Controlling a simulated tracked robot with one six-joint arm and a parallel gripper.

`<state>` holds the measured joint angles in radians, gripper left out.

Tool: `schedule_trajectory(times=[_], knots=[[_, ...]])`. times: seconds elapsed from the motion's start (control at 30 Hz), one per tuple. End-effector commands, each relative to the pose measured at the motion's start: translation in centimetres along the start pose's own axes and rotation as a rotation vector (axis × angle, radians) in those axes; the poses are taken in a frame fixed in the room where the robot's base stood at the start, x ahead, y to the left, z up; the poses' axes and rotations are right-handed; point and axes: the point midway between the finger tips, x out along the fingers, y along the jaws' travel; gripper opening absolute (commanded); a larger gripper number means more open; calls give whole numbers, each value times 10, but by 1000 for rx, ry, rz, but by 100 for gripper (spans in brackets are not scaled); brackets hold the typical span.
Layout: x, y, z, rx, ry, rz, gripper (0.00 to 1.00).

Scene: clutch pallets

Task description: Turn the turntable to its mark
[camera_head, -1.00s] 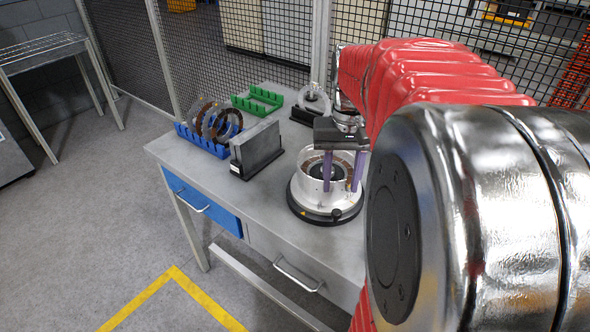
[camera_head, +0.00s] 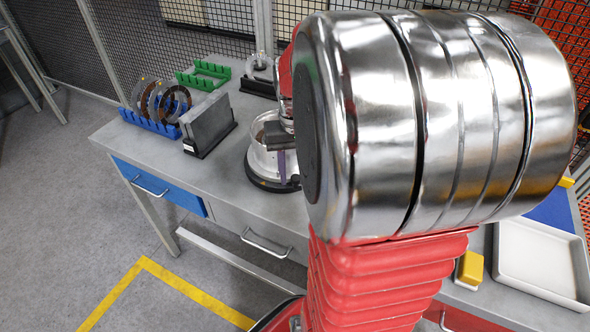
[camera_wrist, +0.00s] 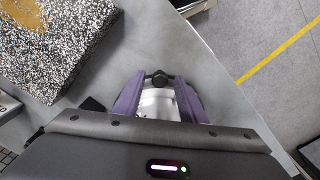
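The turntable is a round silver drum (camera_head: 261,160) on a black base ring (camera_head: 262,184), standing on the grey bench. My arm hides its right part in the head view. In the wrist view the silver drum (camera_wrist: 157,104) shows between my fingers, with a black knob (camera_wrist: 157,77) just beyond it. My gripper (camera_wrist: 158,88) has two purple fingers, spread apart at either side of the drum's visible part and the knob. I see no clear grip on either. One purple finger also shows at the drum in the head view. The turntable's mark cannot be made out.
Left of the turntable stand a grey slab (camera_head: 207,122) in a black holder, a blue rack (camera_head: 150,124) with discs and a green rack (camera_head: 205,76). A white tray (camera_head: 540,262) and a yellow block (camera_head: 470,268) are at right. A speckled block (camera_wrist: 60,45) fills the wrist view's upper left.

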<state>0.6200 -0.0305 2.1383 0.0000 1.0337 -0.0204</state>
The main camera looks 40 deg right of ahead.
Motion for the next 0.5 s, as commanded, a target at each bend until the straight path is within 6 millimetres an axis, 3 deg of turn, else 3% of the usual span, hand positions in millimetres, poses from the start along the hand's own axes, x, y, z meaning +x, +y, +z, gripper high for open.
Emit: schedule_trajectory(times=[0.5], knots=[[0, 0, 0, 0, 0, 0, 1]])
